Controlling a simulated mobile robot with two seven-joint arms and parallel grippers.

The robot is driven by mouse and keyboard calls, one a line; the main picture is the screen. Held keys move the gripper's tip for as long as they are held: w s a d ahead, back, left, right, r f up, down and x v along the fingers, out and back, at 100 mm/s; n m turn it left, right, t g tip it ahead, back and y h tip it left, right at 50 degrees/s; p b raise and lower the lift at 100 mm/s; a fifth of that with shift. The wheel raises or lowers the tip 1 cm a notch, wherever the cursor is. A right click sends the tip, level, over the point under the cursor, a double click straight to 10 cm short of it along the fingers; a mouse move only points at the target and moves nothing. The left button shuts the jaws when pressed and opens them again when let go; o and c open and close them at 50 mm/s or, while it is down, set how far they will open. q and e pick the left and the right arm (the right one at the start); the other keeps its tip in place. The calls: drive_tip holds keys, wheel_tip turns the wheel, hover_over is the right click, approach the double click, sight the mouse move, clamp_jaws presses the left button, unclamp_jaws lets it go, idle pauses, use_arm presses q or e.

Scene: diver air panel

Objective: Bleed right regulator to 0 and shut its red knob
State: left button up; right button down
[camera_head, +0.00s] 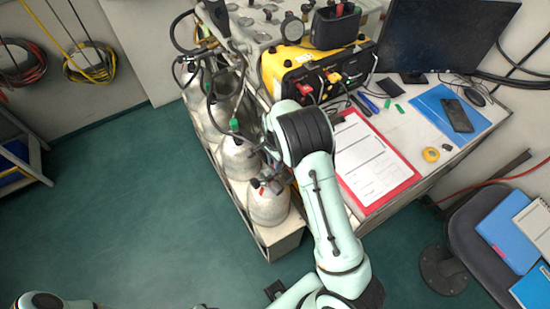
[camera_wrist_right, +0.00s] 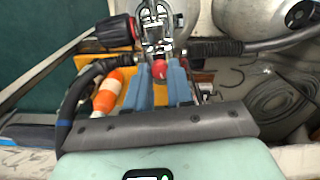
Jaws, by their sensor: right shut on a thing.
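In the right wrist view, my right gripper (camera_wrist_right: 160,70) has its two blue fingers closed on the sides of a small round red knob (camera_wrist_right: 158,68). A chrome regulator fitting (camera_wrist_right: 153,22) stands just beyond the fingertips. A black knob with a red band (camera_wrist_right: 116,32) is to its left, apart from the fingers. In the head view, my right arm reaches over the row of pale cylinders (camera_head: 268,208), and its wrist hides the grasp. No gauge reading is legible. My left gripper is outside both views.
A yellow air panel box (camera_head: 285,62) with hoses stands on the table behind my right wrist. A red clipboard (camera_head: 372,165), a blue folder (camera_head: 432,108) and a monitor (camera_head: 440,35) are to the right. An orange-and-white cylindrical piece (camera_wrist_right: 107,92) is left of the fingers.

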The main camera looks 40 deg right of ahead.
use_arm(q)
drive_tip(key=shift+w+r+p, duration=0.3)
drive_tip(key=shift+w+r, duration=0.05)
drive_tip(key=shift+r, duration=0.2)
use_arm(e)
drive_tip(key=shift+m, duration=0.8)
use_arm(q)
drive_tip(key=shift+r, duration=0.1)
use_arm(e)
drive_tip(key=c, duration=1)
unclamp_jaws()
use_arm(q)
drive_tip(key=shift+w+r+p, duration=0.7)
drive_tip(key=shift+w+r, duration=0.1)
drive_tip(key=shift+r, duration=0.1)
use_arm(e)
wheel_tip(320, 180, up, 13)
drive_tip(key=shift+r, duration=0.2)
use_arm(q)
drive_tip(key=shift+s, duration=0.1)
use_arm(e)
drive_tip(key=shift+s, duration=0.1)
